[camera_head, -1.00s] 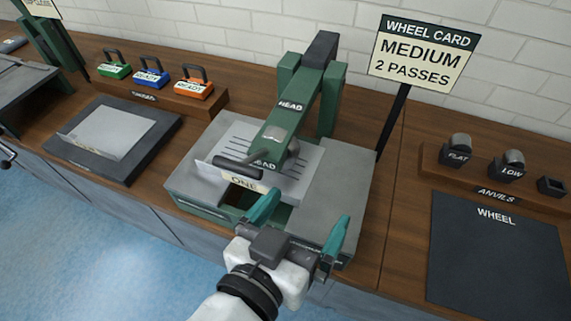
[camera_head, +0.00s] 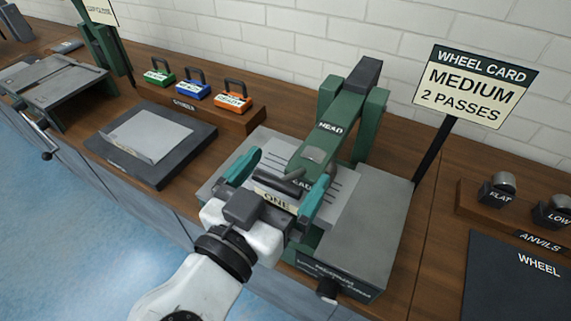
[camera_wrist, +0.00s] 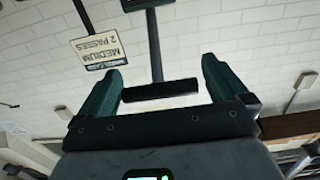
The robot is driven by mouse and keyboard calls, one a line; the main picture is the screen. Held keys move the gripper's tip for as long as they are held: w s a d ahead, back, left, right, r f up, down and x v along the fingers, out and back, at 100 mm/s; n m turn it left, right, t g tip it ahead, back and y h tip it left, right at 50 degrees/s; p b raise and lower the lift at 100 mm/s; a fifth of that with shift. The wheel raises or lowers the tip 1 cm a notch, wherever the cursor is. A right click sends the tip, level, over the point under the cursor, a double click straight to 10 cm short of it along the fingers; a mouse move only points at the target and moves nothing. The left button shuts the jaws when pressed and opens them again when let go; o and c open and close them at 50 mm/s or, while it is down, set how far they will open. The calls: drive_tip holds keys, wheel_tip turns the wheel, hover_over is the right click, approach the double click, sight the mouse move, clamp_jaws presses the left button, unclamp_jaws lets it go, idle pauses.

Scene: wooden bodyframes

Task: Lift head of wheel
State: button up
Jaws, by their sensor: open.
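The wheel machine (camera_head: 385,222) stands on the wooden bench with a green arm labelled HEAD (camera_head: 331,128) reaching forward from its back post. A dark bar handle (camera_head: 279,181) sits at the front end of the head, above a grey sheet (camera_head: 340,190) and a tag reading ONE (camera_head: 272,200). My gripper (camera_head: 278,182) is open, with one teal finger on each side of the handle. In the wrist view, the dark handle bar (camera_wrist: 160,89) lies crosswise between the two fingers (camera_wrist: 158,82). I cannot tell whether the fingers touch it.
The WHEEL CARD sign (camera_head: 474,85), reading MEDIUM 2 PASSES, stands right of the machine. The anvil rack (camera_head: 480,215) and dark WHEEL mat (camera_head: 515,280) are at the right. A dark tray (camera_head: 182,155) with a grey sheet and a rack of coloured blocks (camera_head: 180,106) are at the left.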

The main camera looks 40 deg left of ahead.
drive_tip(key=shift+w+a, duration=0.15)
drive_tip(key=shift+w, duration=0.5)
drive_tip(key=shift+c, duration=0.5)
